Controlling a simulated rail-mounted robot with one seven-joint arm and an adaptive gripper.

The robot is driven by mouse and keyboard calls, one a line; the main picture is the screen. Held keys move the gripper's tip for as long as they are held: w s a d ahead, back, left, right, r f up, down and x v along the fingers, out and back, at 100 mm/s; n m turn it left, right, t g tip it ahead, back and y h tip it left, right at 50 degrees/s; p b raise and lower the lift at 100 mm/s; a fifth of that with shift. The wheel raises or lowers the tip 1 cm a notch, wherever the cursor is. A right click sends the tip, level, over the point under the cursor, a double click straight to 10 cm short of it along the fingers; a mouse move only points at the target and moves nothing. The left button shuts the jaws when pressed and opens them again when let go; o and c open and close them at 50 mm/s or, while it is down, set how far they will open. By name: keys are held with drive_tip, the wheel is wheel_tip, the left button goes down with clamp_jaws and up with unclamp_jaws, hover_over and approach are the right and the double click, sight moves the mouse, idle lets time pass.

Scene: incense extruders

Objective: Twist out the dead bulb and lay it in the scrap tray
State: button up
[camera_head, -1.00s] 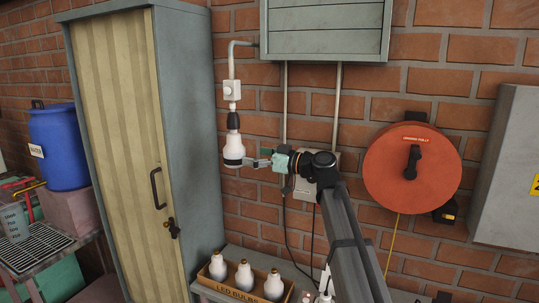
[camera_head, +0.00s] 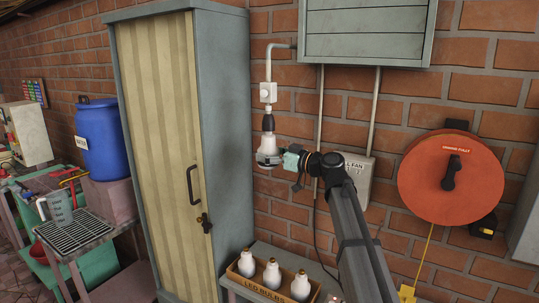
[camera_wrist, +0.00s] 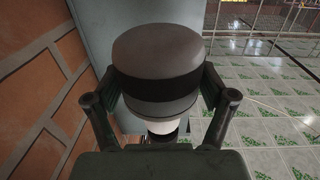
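The dead bulb (camera_head: 268,145) hangs base-up from a dark socket (camera_head: 265,118) on the wall conduit. It is white with a dark lower end. In the wrist view the bulb (camera_wrist: 157,60) fills the middle, its dark rounded end at the top of the picture and its white part below. My gripper (camera_head: 270,161) is at its lower part from the right. In the wrist view the fingers of my gripper (camera_wrist: 160,90) lie against both sides of the dark band, with no clear gap. The inner pads are mostly hidden. I cannot identify a scrap tray.
A box labelled LED BULBS (camera_head: 256,290) holds three white bulbs on a bench below. A tall cabinet (camera_head: 165,130) stands left of the bulb. A red reel (camera_head: 452,185) hangs at right. A dark grated tray (camera_head: 76,235) and a jug (camera_head: 55,207) are at far left.

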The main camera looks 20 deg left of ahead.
drive_tip(key=c, duration=0.5)
drive_tip(key=shift+o, duration=1.1)
drive_tip(key=shift+c, duration=0.3)
drive_tip(key=shift+m+t+h+b, duration=0.35)
drive_tip(key=shift+m+t, duration=0.25)
drive_tip(key=shift+t, duration=0.3)
drive_tip(key=shift+s+t, duration=0.1)
drive_tip(key=shift+t, duration=0.2)
drive_tip(key=shift+m+t, duration=0.3)
drive_tip(key=shift+m, duration=0.1)
